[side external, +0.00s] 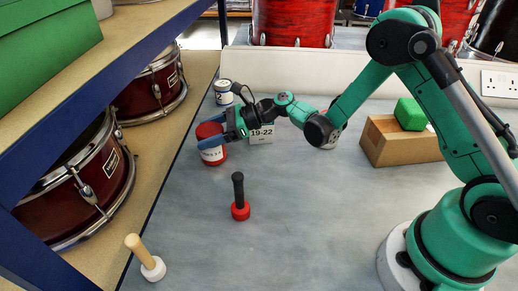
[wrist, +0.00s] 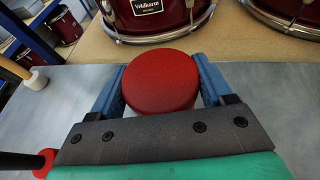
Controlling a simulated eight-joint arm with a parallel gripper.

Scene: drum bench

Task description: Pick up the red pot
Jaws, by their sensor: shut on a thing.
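The red pot (side external: 212,155) has a red lid and a white label band. It stands on the bench at the left in the side external view, near the shelf edge. In the wrist view its round red lid (wrist: 161,82) sits between the two blue fingers. My gripper (side external: 222,134) is shut on the pot, with one finger on each side of it. I cannot tell whether the pot's base touches the bench.
A black-handled mallet with a red head (side external: 240,211) and a wooden mallet with a white head (side external: 152,270) stand in front. Drums (side external: 85,190) fill the left shelf.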

